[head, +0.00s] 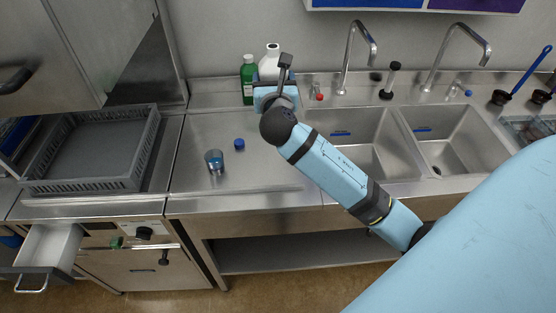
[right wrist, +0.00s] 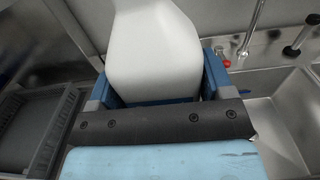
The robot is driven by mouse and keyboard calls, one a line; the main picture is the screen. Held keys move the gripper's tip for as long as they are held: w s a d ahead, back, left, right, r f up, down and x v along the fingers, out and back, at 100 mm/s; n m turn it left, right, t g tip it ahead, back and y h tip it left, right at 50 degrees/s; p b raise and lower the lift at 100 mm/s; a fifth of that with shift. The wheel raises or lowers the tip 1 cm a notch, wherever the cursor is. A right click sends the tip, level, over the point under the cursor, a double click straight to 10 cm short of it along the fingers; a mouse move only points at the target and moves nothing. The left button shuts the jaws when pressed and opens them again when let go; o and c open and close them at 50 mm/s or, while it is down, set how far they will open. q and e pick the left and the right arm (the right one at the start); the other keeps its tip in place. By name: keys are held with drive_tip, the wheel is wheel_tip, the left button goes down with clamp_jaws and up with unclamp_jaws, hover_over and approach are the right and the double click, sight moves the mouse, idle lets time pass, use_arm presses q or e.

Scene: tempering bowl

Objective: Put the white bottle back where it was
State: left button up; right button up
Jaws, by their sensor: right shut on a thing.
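The white bottle (head: 271,60) stands upright at the back of the steel counter, against the wall, right beside a green bottle (head: 248,80). My right gripper (head: 275,84) is at the bottle, and its arm hides the bottle's lower part in the head view. In the right wrist view the white bottle (right wrist: 158,50) fills the space between the blue fingers of my right gripper (right wrist: 160,88), which is shut on it. The bottle's base is hidden, so I cannot tell whether it touches the counter. My left gripper is not in view.
A small metal cup (head: 214,162) and a blue cap (head: 239,144) are on the counter (head: 270,175). A grey rack (head: 90,165) is at the left, above an open drawer (head: 48,248). Sinks (head: 350,150) and taps (head: 347,60) are at the right.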

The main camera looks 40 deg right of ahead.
drive_tip(key=shift+f, duration=0.2)
wheel_tip(320, 180, down, 19)
drive_tip(key=b, duration=0.1)
drive_tip(key=shift+f+b, duration=0.2)
drive_tip(key=shift+b, duration=0.2)
drive_tip(key=shift+a, duration=0.1)
drive_tip(key=shift+f, duration=0.15)
drive_tip(key=o, duration=1.2)
drive_tip(key=b+v, duration=0.1)
drive_tip(key=v, duration=1.1)
